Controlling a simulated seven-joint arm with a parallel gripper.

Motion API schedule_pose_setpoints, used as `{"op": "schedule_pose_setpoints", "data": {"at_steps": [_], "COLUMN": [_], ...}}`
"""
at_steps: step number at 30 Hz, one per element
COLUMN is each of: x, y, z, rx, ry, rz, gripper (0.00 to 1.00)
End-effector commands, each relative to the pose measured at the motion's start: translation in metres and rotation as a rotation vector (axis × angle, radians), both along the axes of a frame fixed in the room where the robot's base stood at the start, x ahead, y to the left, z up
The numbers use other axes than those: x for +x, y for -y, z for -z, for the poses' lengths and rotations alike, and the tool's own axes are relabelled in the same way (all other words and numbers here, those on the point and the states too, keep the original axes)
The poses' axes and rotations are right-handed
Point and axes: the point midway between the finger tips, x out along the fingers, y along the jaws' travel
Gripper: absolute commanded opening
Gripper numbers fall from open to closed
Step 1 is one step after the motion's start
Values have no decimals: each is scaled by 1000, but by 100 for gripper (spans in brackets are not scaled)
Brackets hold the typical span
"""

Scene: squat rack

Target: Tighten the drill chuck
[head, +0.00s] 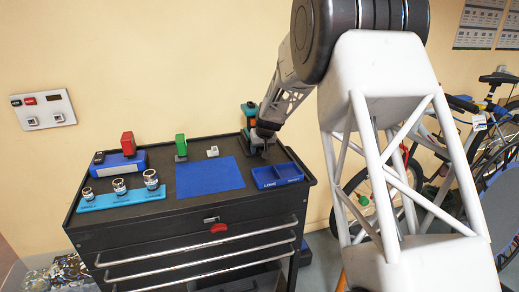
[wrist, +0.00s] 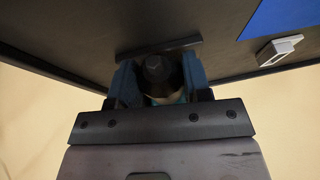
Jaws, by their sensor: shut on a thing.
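The drill (head: 249,112), teal and orange, stands at the back right corner of the cart top, partly hidden by my gripper (head: 264,136). In the wrist view my gripper (wrist: 160,76) has its two blue fingers on either side of the dark, tapered drill chuck (wrist: 155,69). It is shut on the chuck. A bit of the teal drill body (wrist: 181,99) shows below the chuck, and the rest is hidden. I cannot tell how tight the chuck is.
The black cart top (head: 215,207) holds a blue mat (head: 210,177), a blue tray (head: 277,176), a socket rail (head: 122,199), a red item (head: 128,144), a green item (head: 181,146) and a small white part (head: 212,151). A wall stands behind; bicycles (head: 380,200) are to the right.

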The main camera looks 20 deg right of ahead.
Motion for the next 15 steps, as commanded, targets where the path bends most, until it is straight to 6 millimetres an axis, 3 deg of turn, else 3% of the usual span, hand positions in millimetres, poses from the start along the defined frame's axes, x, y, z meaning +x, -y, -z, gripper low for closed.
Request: {"op": "schedule_pose_setpoints", "data": {"at_steps": [15], "x": [0], "y": [2], "z": [1], "rx": [148], "ry": [-3], "rz": [2], "gripper": [21]}}
